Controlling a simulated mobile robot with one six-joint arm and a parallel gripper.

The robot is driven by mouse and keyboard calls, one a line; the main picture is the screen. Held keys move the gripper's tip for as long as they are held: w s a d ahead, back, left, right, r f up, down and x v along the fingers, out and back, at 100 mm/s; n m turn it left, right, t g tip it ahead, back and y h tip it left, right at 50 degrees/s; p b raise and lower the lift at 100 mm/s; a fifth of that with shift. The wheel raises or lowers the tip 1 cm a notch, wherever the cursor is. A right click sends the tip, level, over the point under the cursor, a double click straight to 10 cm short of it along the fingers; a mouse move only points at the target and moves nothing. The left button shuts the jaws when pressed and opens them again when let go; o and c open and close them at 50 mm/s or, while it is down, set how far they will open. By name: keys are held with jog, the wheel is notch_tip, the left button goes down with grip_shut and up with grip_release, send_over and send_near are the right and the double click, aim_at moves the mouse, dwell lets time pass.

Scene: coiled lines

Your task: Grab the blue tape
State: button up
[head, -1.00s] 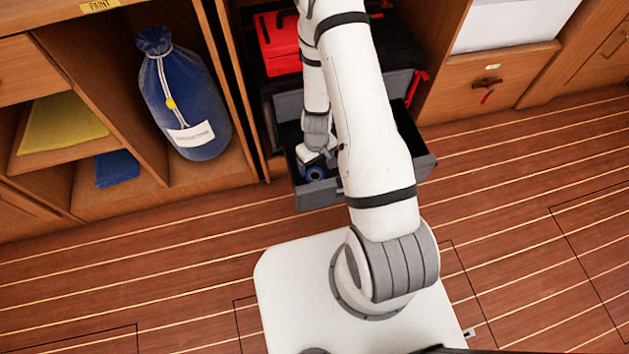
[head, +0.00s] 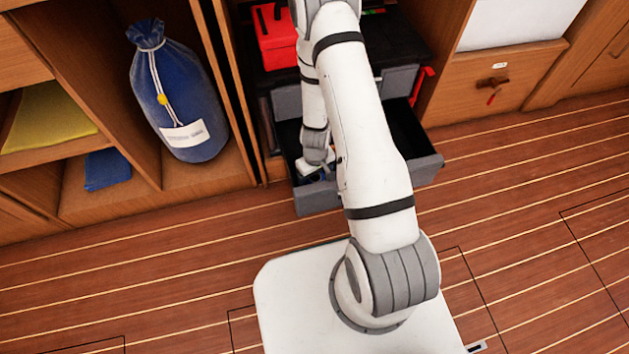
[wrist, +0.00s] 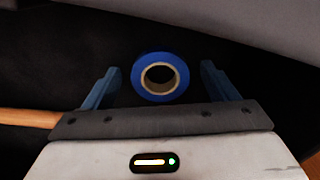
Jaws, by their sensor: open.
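The blue tape (wrist: 183,76) is a roll with a pale cardboard core, seen in the wrist view inside the dark drawer. My gripper (wrist: 159,80) is open, with one blue finger on each side of the roll and a gap on both sides. In the head view my gripper (head: 316,172) is down in the open grey drawer (head: 318,201), near its front left corner. The roll is hidden or too small to tell there.
A wooden handle (wrist: 28,117) lies at the left in the wrist view. A red box (head: 275,38) is on top of the drawer unit. A blue bag (head: 180,95) stands in the shelf at the left. The wooden floor (head: 530,200) at the right is clear.

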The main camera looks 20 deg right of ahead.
jog(key=c, duration=1.1)
jog(key=shift+o, duration=0.2)
jog(key=shift+r, duration=0.1)
